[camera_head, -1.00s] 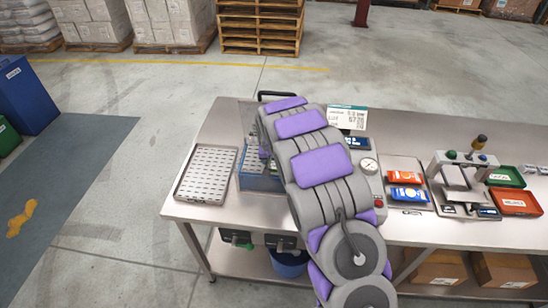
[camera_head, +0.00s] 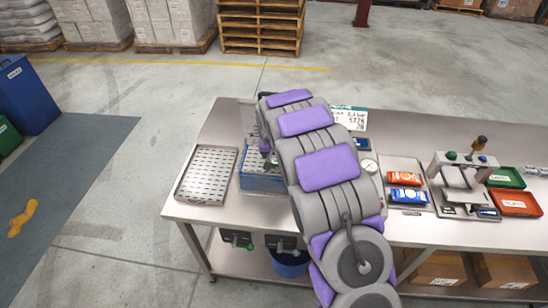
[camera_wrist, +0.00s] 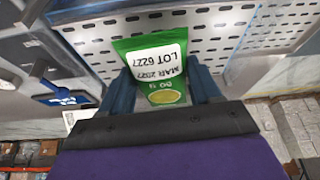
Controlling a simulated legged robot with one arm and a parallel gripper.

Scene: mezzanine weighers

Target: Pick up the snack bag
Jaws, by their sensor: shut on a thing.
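A green snack bag (camera_wrist: 150,48) with a white label reading LOT 6227 and MAR 2027 shows in the wrist view. My gripper (camera_wrist: 165,92) is shut on it, with a dark finger on each side. The lower part of the bag, with a yellow oval, shows between the fingers. A grey perforated surface (camera_wrist: 205,48) lies behind the bag; I cannot tell whether the bag touches it. In the head view my arm hides the bag and most of my gripper.
On the steel bench (camera_head: 215,211) stand a perforated tray (camera_head: 207,174) at left and a clear-walled blue tank (camera_head: 261,184) beside my arm.

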